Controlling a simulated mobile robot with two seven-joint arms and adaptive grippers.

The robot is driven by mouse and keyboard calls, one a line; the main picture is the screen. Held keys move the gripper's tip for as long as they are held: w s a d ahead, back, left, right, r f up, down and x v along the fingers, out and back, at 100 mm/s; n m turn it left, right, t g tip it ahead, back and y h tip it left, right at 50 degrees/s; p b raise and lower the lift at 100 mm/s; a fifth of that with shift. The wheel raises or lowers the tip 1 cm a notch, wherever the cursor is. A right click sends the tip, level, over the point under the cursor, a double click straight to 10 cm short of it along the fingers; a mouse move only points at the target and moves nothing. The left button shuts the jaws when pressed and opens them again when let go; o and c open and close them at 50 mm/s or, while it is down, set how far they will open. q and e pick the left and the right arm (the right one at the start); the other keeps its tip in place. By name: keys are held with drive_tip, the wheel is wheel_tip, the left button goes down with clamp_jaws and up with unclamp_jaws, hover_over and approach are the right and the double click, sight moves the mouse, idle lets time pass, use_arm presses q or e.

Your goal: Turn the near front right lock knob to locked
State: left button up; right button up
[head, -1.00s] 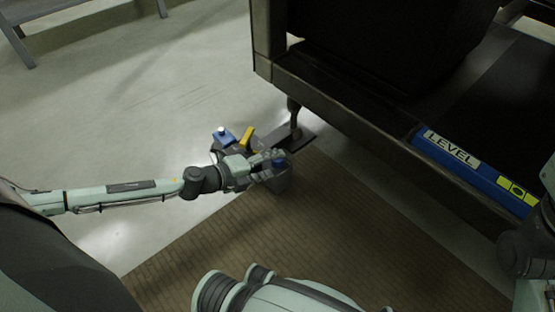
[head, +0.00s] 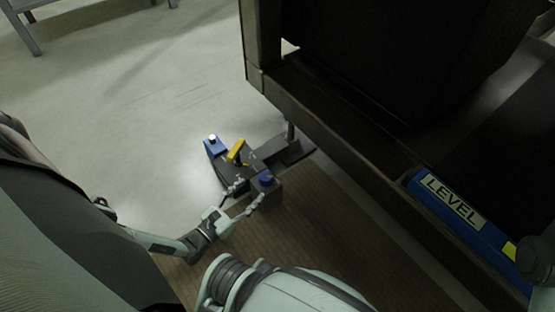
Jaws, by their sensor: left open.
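A dark floor-level unit carries a round blue knob (head: 266,179) on its near block (head: 267,193). A yellow lever (head: 237,150) and a blue piece with a white button (head: 213,143) sit further back on it. My left gripper (head: 247,189) is open, its two fingers spread on the near left side of the block, pointing toward the blue knob. The fingers look apart from the knob, though contact with the block is hard to tell. No lock marking on the knob is readable. My right gripper is not in view.
A dark machine frame (head: 330,109) with a post stands over the unit's far right side. A brown ribbed mat (head: 330,230) covers the near floor. Pale floor (head: 120,100) at left is open.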

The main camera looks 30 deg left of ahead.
sight(261, 182)
use_arm(q)
drive_tip(key=shift+w+d+b, duration=0.15)
drive_tip(key=shift+w+d, duration=0.1)
drive_tip(key=shift+w, duration=1.05)
drive_tip(key=shift+w+d+b, duration=0.2)
drive_tip(key=shift+w+d, duration=0.1)
drive_tip(key=shift+w, duration=1)
drive_tip(key=shift+w+d+b, duration=0.15)
drive_tip(key=shift+w+d, duration=0.1)
drive_tip(key=shift+w, duration=1.05)
drive_tip(key=c, duration=1.2)
drive_tip(key=o, duration=1.2)
drive_tip(key=shift+s, duration=0.15)
drive_tip(key=s+a, duration=0.1)
drive_tip(key=s, duration=1)
drive_tip(key=shift+s+a, duration=0.3)
drive_tip(key=shift+a, duration=0.1)
